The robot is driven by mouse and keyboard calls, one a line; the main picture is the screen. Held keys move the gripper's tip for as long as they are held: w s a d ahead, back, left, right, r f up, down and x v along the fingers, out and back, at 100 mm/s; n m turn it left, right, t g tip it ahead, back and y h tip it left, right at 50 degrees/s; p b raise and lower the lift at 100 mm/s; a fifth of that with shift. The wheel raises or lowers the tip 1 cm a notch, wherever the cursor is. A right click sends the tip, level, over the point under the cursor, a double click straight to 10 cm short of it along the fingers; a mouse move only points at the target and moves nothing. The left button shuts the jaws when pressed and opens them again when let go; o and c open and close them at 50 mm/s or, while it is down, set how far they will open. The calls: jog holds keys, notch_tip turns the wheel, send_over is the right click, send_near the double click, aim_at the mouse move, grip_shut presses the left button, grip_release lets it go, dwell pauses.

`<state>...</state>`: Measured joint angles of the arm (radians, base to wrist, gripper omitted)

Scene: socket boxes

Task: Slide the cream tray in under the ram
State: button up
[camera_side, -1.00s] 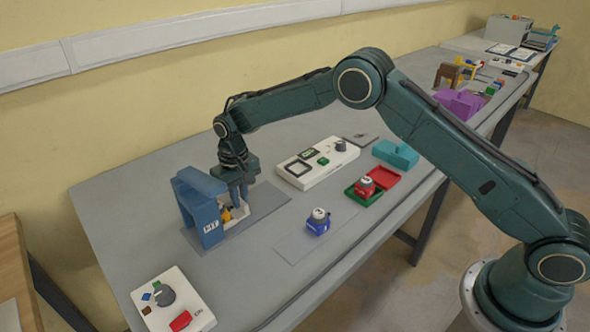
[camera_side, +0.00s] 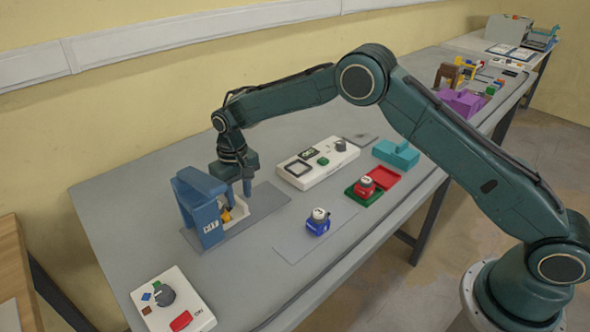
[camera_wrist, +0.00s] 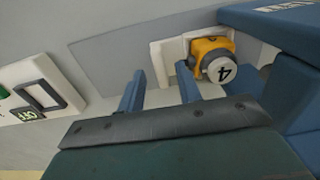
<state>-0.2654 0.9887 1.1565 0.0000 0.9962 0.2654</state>
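The cream tray (camera_side: 241,213) sits at the open front of the blue press (camera_side: 204,205), partly inside its arch. It also shows in the wrist view (camera_wrist: 159,64). A yellow box with a round white top marked 4 (camera_wrist: 211,58) sits in the tray, beside the press. The press frame hides the far part of the tray, and the ram itself is not clearly seen. My gripper (camera_side: 237,189) is over the tray's outer end. In the wrist view my gripper (camera_wrist: 160,86) has its fingers apart, with the tray's end wall showing in the gap.
A grey mat (camera_side: 268,200) lies under the press and tray, clear to the right. A white panel (camera_side: 318,164) with a knob stands behind. A blue box (camera_side: 318,224) and a red box on a green tray (camera_side: 365,188) stand right. Another white panel (camera_side: 172,303) is at front left.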

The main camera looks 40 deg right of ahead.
notch_tip(320, 180, up, 13)
jog(key=shift+f, duration=0.2)
dwell(0.3)
jog(key=o, duration=0.7)
jog(key=shift+o, duration=0.7)
jog(key=shift+w+d+f+n, duration=0.1)
jog(key=shift+d+n, duration=0.1)
jog(key=shift+n, duration=0.1)
jog(key=d+n+y, duration=0.1)
jog(key=n, duration=0.4)
jog(key=d+n+y, duration=0.2)
jog(key=n, duration=0.4)
jog(key=d+f+n+y, duration=0.1)
jog(key=d+n, duration=0.1)
jog(key=n, duration=0.4)
jog(key=shift+d+y, duration=0.2)
jog(key=shift+y, duration=0.1)
jog(key=x, duration=1.3)
jog(key=shift+a+f, duration=0.1)
jog(key=shift+f, duration=0.2)
